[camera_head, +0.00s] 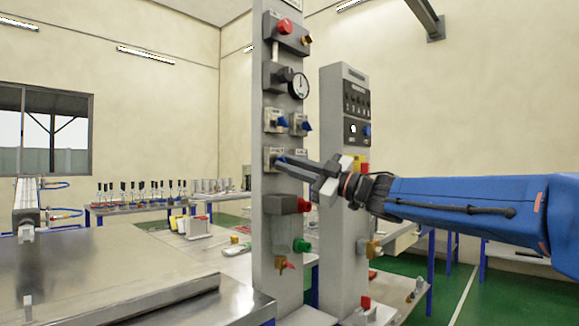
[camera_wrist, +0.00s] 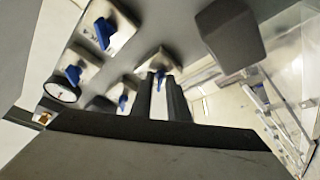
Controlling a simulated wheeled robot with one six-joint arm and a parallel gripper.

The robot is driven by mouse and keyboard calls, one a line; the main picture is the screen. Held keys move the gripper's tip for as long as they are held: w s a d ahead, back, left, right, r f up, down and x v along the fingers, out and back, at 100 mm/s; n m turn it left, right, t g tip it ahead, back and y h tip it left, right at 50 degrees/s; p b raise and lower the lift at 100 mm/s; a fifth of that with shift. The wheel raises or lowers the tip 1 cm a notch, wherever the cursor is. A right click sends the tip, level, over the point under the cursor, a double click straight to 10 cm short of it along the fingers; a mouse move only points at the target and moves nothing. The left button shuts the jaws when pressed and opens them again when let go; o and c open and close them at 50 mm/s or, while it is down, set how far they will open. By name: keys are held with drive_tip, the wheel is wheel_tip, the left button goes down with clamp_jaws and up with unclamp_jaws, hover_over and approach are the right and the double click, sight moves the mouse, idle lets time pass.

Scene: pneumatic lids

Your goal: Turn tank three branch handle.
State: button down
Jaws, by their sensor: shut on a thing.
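A tall grey panel (camera_head: 285,225) carries several small blue handles on pale valve plates. My gripper (camera_head: 287,161) reaches in from the right to the lower left plate. It is shut on that plate's blue handle, which shows at the fingertips in the wrist view (camera_wrist: 160,72). The fingers hide part of this handle. In the wrist view other blue handles sit apart from the fingers: one at upper left (camera_wrist: 103,32), one at left (camera_wrist: 73,74) and one close by (camera_wrist: 122,103). The plate labels are too small to read, so the tank number cannot be told.
A round gauge (camera_head: 299,86) and a red knob (camera_head: 284,27) sit above on the panel. A grey block (camera_head: 280,204) and a green knob (camera_head: 302,246) are below. A second column (camera_head: 330,110) stands right behind. A metal bench (camera_head: 110,270) is at left.

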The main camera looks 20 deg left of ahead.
drive_tip(key=shift+n+g, duration=0.4)
drive_tip(key=shift+n, duration=0.4)
drive_tip(key=c, duration=2)
unclamp_jaws()
drive_tip(key=shift+d, duration=0.1)
drive_tip(key=v, duration=1.7)
drive_tip(key=shift+d+r, duration=0.1)
drive_tip(key=shift+d, duration=0.1)
